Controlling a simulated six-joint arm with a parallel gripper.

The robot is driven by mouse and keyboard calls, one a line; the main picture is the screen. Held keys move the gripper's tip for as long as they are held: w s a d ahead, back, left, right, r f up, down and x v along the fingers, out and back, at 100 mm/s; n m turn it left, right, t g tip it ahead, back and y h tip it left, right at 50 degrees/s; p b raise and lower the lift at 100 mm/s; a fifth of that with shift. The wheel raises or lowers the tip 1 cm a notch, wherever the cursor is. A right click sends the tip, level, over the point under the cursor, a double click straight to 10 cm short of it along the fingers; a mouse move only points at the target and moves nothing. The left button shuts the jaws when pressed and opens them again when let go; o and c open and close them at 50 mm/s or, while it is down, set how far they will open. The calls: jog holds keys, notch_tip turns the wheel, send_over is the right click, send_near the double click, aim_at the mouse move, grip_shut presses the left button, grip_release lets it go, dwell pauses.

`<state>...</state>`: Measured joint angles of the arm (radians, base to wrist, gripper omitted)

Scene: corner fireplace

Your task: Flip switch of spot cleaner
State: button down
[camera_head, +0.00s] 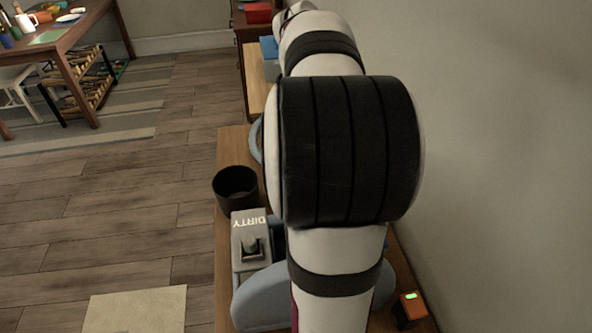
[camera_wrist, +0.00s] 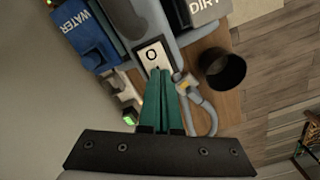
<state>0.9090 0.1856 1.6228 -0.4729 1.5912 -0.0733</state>
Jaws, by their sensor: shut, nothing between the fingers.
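The spot cleaner, with a grey-blue body (camera_head: 262,300), stands on the wooden surface, partly hidden behind my arm in the head view. Its tank marked DIRTY (camera_head: 249,240) shows left of my arm. In the wrist view, its blue tank marked WATER (camera_wrist: 88,38) is at the upper left. The white switch (camera_wrist: 151,54) with a dark O on it sits between the two tanks. My gripper (camera_wrist: 158,74) has teal fingers pressed together and empty. Their tips overlap the switch's lower edge in the picture; I cannot tell if they touch. My gripper is hidden in the head view.
A black cup (camera_head: 236,188) stands beside the cleaner. A grey hose (camera_wrist: 206,112) runs near my fingers. The wooden floor (camera_head: 110,215) to the left is largely open.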

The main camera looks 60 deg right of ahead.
jog(key=shift+f, duration=0.2)
jog(key=shift+r, duration=3.5)
jog(key=w+a+f+n, duration=0.2)
jog(key=a+n, duration=0.1)
jog(key=a, duration=0.9)
jog(key=s+a+f+n, duration=0.2)
jog(key=s+a+f, duration=0.1)
jog(key=a, duration=0.3)
jog(key=s+a+f+n+y, duration=0.1)
jog(key=s+a+f+n, duration=0.1)
jog(key=s+a+f, duration=0.2)
jog(key=s+a+f+n, duration=0.2)
jog(key=s+a+f, duration=0.2)
jog(key=a, duration=0.6)
jog(key=shift+s+f+y, duration=0.2)
jog(key=shift+f+y, duration=0.05)
jog(key=shift+y, duration=0.15)
jog(key=shift+a, duration=0.1)
